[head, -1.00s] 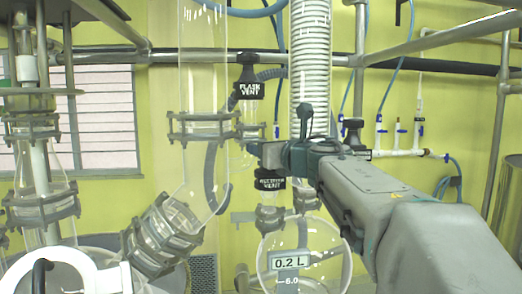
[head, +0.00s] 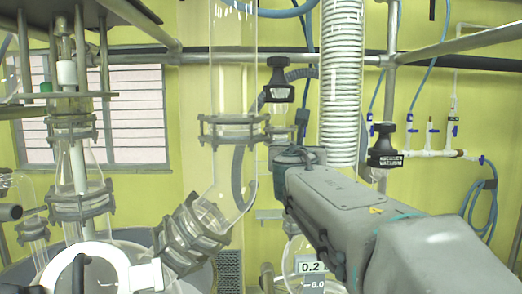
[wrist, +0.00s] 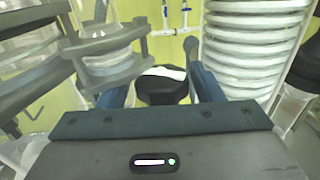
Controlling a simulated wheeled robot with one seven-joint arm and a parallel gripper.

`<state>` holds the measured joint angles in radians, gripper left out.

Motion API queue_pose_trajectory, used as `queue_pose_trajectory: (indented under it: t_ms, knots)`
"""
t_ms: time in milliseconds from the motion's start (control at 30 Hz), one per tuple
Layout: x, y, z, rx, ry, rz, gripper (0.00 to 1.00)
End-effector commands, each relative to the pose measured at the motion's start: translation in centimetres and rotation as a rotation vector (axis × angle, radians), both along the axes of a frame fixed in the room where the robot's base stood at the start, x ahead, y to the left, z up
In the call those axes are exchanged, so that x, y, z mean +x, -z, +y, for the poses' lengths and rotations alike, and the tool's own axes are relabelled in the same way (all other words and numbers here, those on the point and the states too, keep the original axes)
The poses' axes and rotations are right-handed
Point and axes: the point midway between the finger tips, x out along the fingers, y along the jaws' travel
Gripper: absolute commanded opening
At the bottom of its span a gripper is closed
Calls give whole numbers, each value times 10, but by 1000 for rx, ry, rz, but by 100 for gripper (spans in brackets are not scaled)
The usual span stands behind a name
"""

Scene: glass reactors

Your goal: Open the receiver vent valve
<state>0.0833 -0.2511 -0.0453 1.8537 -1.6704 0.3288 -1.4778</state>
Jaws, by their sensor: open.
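The receiver vent valve is hidden behind my arm in the head view. In the wrist view a black knob (wrist: 162,90) with a white strip on its top, which seems to be this valve, lies between my two blue fingers. My gripper (wrist: 161,84) is open, one finger on each side of the knob. I cannot tell whether the fingers touch it. In the head view my gripper (head: 298,157) points away from the camera, its fingertips hidden, just below and right of the flask vent valve (head: 278,84).
The glass column (head: 234,70) stands left of my gripper, and the white coiled tube (head: 342,85) is to the right and behind. Another black labelled valve (head: 383,148) is at the right. The receiver flask (head: 297,250) hangs below, partly covered by my arm.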

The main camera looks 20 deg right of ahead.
Motion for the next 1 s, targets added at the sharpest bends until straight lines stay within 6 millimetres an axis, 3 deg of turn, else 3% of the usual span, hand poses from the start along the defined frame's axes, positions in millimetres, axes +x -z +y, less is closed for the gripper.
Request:
queue_pose_trajectory:
  t_ms: [67, 200, 467, 1000]
  knots:
    - [0, 0, 0, 0, -1, 0, 60]
    - [0, 0, 0, 0, -1, 0, 25]
    - [0, 1, 0, 1, -44, -1, 25]
    - [1, 1, 0, -1, -392, 0, 25]
